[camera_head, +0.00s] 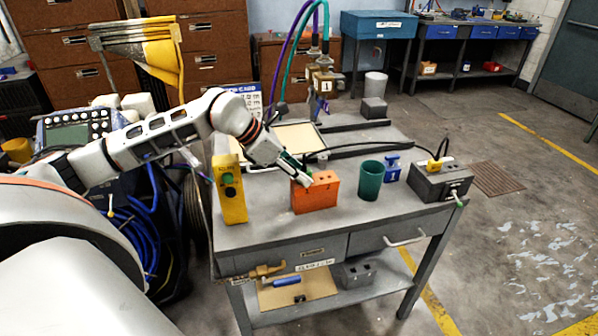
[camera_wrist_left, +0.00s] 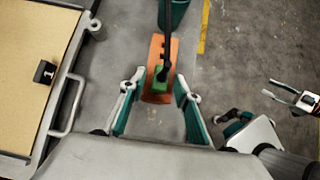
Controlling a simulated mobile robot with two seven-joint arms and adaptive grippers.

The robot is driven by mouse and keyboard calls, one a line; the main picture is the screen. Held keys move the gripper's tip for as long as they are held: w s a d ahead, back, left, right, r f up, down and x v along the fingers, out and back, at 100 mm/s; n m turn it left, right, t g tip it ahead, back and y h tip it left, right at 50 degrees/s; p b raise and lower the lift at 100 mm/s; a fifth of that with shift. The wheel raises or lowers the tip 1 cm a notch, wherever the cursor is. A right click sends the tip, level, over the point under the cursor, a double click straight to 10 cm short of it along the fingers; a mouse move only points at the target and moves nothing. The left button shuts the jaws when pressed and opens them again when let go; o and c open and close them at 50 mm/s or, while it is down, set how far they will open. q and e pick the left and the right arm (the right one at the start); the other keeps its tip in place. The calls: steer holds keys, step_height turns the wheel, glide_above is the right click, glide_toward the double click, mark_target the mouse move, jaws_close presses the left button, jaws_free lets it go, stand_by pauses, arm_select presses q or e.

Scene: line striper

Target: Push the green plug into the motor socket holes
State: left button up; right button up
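The green plug (camera_wrist_left: 162,73) sits on top of the orange block (camera_head: 316,192), which stands on the grey bench; the block also shows in the left wrist view (camera_wrist_left: 153,98). My left gripper (camera_head: 300,176) is down at the block's top. In the left wrist view its two fingers (camera_wrist_left: 157,100) are spread wide, one on each side of the block and plug, with nothing between them held. A grey box with sockets (camera_head: 440,183), possibly the motor socket, stands at the bench's right end. My right gripper (camera_wrist_left: 283,92) shows only at the wrist view's right, its fingers apart.
A yellow control box (camera_head: 231,190) stands left of the orange block. A green cup (camera_head: 370,181) and a small blue item (camera_head: 391,170) stand between the block and the grey box. A black cable (camera_head: 355,148) runs across the bench behind them. The bench's front strip is clear.

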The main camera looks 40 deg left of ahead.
arm_select(q)
steer(key=shift+c, duration=0.4)
jaws_close()
steer(key=shift+r+p, duration=0.4)
steer(key=shift+r, duration=0.3)
steer(key=shift+r+p, duration=1.15)
steer(key=shift+r, duration=0.6)
